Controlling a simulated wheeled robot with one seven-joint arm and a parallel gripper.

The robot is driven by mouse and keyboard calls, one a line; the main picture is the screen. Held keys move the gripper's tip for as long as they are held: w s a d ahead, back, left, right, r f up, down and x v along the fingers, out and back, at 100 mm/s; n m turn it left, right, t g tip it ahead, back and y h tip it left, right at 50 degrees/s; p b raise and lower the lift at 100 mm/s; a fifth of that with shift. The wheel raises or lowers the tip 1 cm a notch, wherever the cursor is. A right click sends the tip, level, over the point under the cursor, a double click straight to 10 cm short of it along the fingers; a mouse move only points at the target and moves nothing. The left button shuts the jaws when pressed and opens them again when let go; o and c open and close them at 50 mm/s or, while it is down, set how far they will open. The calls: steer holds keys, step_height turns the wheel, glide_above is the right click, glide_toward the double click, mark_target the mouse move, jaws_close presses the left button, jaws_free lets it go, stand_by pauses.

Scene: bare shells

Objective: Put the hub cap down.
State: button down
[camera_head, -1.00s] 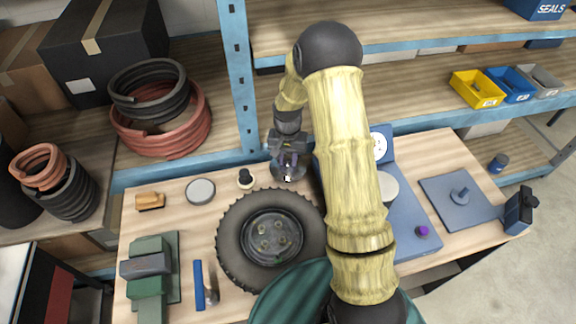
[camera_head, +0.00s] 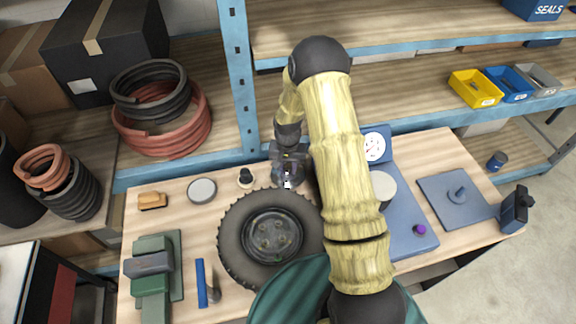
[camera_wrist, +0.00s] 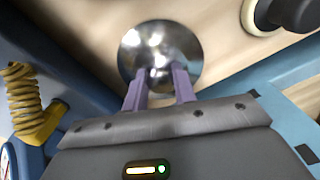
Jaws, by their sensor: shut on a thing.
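The hub cap is a shiny domed metal disc (camera_wrist: 160,52), seen in the wrist view between and beyond my purple fingertips. My gripper (camera_wrist: 160,82) is shut on it at its near side. In the head view my gripper (camera_head: 288,182) is over the back of the workbench (camera_head: 180,218), behind the wheel, with the hub cap mostly hidden under it. The cap is at or just above the wood; I cannot tell whether it touches.
The tyred wheel (camera_head: 232,238) lies just in front of my gripper. A black knob on a pale base (camera_head: 246,178) stands close to its left, and a grey disc (camera_head: 202,190) lies farther left. A blue dial scale (camera_head: 408,235) stands right. A blue shelf post (camera_head: 238,80) rises behind.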

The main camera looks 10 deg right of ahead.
mark_target(288, 167)
steer(key=shift+f, duration=0.2)
steer(key=c, duration=1.1)
jaws_free()
steer(key=shift+r, duration=0.1)
step_height(288, 167, up, 12)
steer(key=b, duration=0.4)
steer(key=shift+w+r+b, duration=0.1)
steer(key=shift+b, duration=0.2)
